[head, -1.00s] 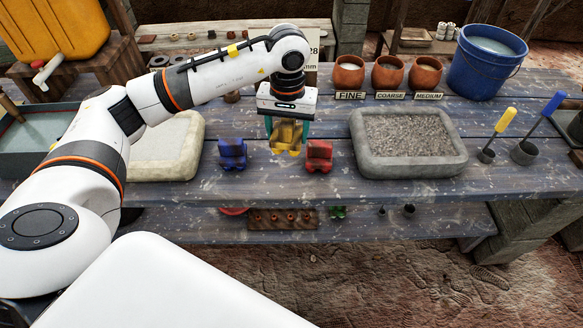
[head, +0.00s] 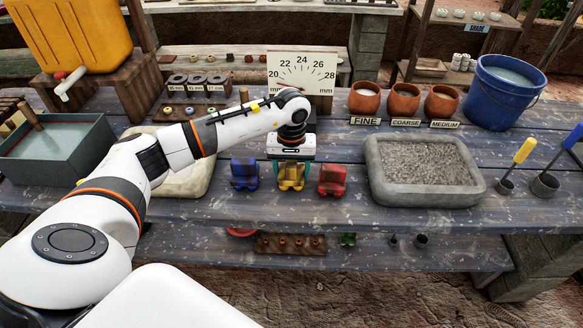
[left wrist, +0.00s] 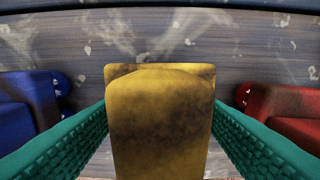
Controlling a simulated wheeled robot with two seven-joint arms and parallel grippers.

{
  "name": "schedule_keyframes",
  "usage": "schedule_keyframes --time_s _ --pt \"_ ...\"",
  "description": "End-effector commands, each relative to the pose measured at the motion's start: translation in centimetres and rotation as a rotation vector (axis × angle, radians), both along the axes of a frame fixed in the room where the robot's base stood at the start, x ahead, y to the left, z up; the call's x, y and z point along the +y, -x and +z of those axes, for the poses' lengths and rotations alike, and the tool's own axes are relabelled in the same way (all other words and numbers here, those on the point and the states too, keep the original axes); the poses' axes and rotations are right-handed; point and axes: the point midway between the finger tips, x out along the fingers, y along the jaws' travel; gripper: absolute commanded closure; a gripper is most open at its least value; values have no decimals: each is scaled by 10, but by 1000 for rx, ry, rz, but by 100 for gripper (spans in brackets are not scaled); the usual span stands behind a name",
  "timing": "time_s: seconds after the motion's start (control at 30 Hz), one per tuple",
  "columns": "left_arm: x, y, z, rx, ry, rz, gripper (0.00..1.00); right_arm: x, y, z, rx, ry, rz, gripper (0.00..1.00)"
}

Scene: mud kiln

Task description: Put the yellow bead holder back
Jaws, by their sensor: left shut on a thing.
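The yellow bead holder (head: 291,178) is on the blue-grey table between the blue holder (head: 244,174) and the red holder (head: 332,180). My left gripper (head: 291,166) comes down on it from above and is shut on it. In the left wrist view the yellow holder (left wrist: 160,120) fills the middle between the green fingers, with the blue holder (left wrist: 28,105) at left and the red holder (left wrist: 285,110) at right, both apart from the fingers. The yellow holder looks upright, at about the same level as its neighbours; I cannot tell whether its base touches the table. My right gripper is not in view.
A stone tray of gravel (head: 372,170) stands to the right, and a pale tray (head: 190,182) is partly behind my arm at left. Clay pots (head: 404,100), a blue bucket (head: 503,90) and a dial board (head: 318,70) stand farther back. Bare planks lie in front of the holders.

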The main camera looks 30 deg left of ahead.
Motion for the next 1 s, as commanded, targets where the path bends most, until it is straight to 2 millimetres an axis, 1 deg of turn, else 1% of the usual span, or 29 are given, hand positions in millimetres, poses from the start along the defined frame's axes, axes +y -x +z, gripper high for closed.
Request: schedule_keyframes --time_s 0.2,0.33,0.37,0.4,0.5,0.73,0.83,0.87,0.93,1.0 --pt "0 -1 -1 -3 1 -1 67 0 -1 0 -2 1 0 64" --pt "0 -1 -5 -4 0 -1 67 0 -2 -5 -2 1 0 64" --pt "0 -1 -5 -2 0 -1 37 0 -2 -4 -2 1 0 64" --pt "0 0 -4 -2 0 -1 31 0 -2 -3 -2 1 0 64" --pt "0 0 -4 -2 0 -1 17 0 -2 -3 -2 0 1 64" --pt "0 0 -3 -1 0 -1 17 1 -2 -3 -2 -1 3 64" --pt "0 0 0 -1 0 -1 17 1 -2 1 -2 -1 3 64" --pt "0 0 2 -1 0 -1 17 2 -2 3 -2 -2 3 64" --pt "0 -1 9 -5 -1 -1 17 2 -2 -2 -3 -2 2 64" --pt "0 -2 21 -8 -1 -2 17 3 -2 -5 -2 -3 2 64"
